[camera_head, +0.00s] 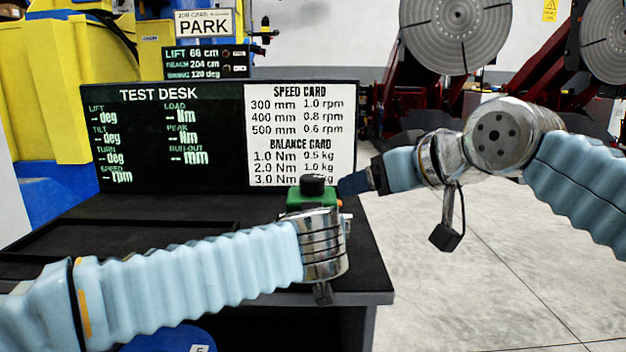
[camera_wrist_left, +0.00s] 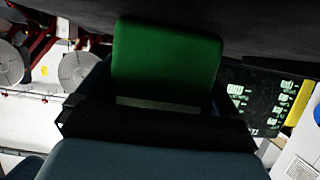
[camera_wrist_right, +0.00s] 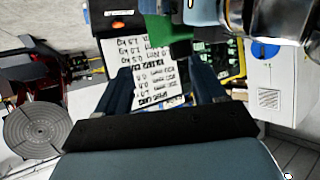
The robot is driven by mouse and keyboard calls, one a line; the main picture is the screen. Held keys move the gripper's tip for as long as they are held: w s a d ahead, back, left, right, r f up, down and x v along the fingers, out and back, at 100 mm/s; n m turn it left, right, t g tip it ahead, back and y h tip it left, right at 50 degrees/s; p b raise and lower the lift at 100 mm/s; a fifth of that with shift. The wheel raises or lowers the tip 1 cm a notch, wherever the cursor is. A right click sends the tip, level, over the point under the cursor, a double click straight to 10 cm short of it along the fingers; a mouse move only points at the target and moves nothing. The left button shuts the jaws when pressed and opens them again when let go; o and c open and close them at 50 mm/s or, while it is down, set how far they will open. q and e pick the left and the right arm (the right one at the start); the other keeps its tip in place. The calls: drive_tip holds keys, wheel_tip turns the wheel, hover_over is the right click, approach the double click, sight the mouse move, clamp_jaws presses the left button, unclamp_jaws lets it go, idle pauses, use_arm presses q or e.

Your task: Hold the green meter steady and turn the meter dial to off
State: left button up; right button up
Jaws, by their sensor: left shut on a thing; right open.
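The green meter (camera_head: 298,199) stands upright at the desk's right side, with a black round dial (camera_head: 312,185) on top. My left wrist hides its lower part in the head view. My left gripper (camera_wrist_left: 165,98) is shut on the meter, whose green body (camera_wrist_left: 165,55) fills the space between the fingers in the left wrist view. My right gripper (camera_head: 356,184) is open and empty, just right of the meter and apart from it. In the right wrist view, the meter (camera_wrist_right: 178,47) lies beyond the open fingers (camera_wrist_right: 165,80). The dial's setting cannot be read.
The desk (camera_head: 376,270) is black, with a shallow dark tray (camera_head: 60,250) at left. A TEST DESK display (camera_head: 165,150) with a white speed and balance card (camera_head: 300,130) stands behind the meter. Red machines with grey discs (camera_head: 455,30) stand at back right; the floor at right is clear.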

sight(316, 178)
drive_tip(key=shift+n+t+y, duration=0.3)
drive_tip(key=shift+n+y, duration=0.1)
drive_tip(key=w+a, duration=0.2)
drive_tip(key=a, duration=0.1)
drive_tip(key=w+a+f, duration=0.1)
drive_tip(key=w+a, duration=0.2)
drive_tip(key=w+a+f, duration=0.1)
drive_tip(key=w+a, duration=0.1)
drive_tip(key=a, duration=0.1)
drive_tip(key=shift+w, duration=0.3)
drive_tip(key=shift+d, duration=0.1)
drive_tip(key=c, duration=1)
